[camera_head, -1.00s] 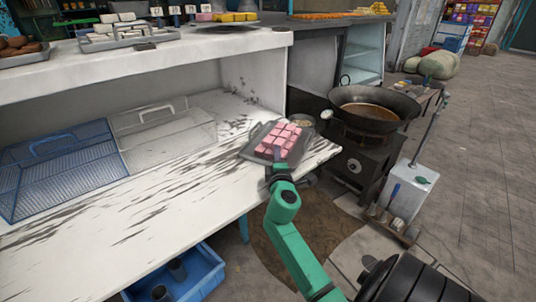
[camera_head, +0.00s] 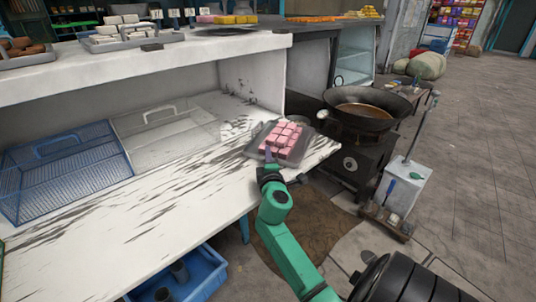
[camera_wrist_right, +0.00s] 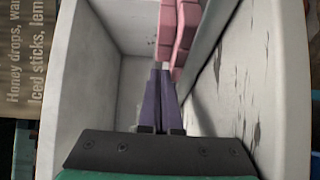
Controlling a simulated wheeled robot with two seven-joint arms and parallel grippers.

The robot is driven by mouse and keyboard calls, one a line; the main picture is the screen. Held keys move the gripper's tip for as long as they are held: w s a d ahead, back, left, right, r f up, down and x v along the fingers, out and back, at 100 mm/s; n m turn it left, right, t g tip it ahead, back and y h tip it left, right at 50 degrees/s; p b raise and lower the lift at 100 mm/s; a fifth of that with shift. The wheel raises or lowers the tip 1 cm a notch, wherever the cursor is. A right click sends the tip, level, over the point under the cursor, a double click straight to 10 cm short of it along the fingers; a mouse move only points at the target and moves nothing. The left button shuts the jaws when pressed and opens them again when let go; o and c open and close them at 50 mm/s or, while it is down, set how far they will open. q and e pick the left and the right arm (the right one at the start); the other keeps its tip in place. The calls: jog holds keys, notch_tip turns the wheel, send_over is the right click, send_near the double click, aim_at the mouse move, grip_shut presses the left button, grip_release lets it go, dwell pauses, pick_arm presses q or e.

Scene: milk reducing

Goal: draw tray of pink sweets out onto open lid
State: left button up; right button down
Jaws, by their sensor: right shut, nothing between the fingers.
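The grey tray (camera_head: 304,150) of pink sweets (camera_head: 283,138) lies at the right end of the white counter's lower surface (camera_head: 180,195). The sweets sit in rows; some also show in the wrist view (camera_wrist_right: 178,35). My right gripper (camera_head: 268,160) is at the tray's near left side, its fingers shut and empty. In the wrist view its purple fingers (camera_wrist_right: 160,95) are together, just beside the sweets and the tray edge. I cannot tell if they touch the tray. No part is clearly identifiable as the open lid. My left gripper is out of view.
A blue mesh cover (camera_head: 60,165) and a clear cover (camera_head: 170,130) with handles lie on the counter's left. The upper shelf (camera_head: 150,55) overhangs the back. A wok (camera_head: 360,110) stands beyond the right end. A blue bin (camera_head: 185,275) is below. The counter's middle is clear.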

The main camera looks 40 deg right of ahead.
jog(key=shift+s+a+f, duration=0.1)
jog(key=shift+s+a, duration=0.2)
jog(key=shift+s, duration=0.4)
jog(key=v, duration=0.7)
jog(key=shift+b, duration=0.4)
jog(key=shift+s+a, duration=0.2)
jog(key=shift+s, duration=0.1)
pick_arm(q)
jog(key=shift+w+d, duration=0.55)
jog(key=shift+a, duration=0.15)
